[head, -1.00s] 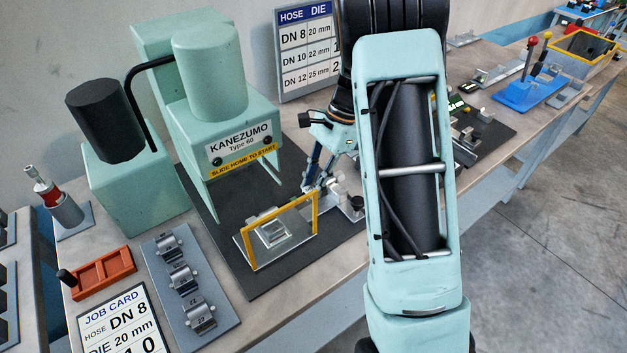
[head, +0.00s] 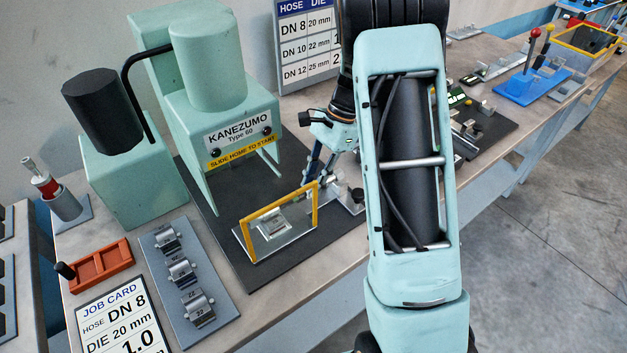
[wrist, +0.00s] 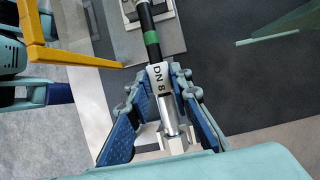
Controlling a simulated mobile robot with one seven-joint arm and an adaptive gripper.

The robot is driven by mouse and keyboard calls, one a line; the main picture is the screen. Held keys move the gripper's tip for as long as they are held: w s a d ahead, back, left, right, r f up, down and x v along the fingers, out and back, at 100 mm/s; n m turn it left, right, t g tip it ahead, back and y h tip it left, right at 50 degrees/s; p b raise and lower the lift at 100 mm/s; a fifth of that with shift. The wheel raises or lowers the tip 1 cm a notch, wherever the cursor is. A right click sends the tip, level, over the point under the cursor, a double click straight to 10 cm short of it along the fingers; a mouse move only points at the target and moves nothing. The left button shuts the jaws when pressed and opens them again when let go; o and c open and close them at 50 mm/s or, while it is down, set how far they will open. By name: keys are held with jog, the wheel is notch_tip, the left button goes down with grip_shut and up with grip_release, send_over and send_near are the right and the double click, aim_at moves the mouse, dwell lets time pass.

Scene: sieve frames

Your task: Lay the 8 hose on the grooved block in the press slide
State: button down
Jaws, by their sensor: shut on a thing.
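My gripper (wrist: 160,115) is shut on the DN 8 hose (wrist: 146,18), its blue pads on either side of the silver end fitting. The hose has a white DN 8 tag and a green band, and its black length runs away from the gripper. In the wrist view it passes over the grooved block (wrist: 168,17) at the top edge; I cannot tell if it touches. In the head view the block (head: 272,222) sits on the press slide (head: 285,240), behind a yellow frame. My gripper (head: 314,178) is right of it, and the hose is hardly visible there.
A die rack (head: 210,288), an orange tray (head: 101,268) and the job card (head: 122,318) lie to the left. A black-knobbed clamp (head: 355,198) stands at the right.

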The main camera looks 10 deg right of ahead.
jog(key=shift+f+b, duration=0.35)
jog(key=shift+f, duration=0.25)
dwell(0.3)
jog(key=c, duration=1.7)
grip_release()
jog(key=shift+o, duration=0.2)
jog(key=v, duration=1.2)
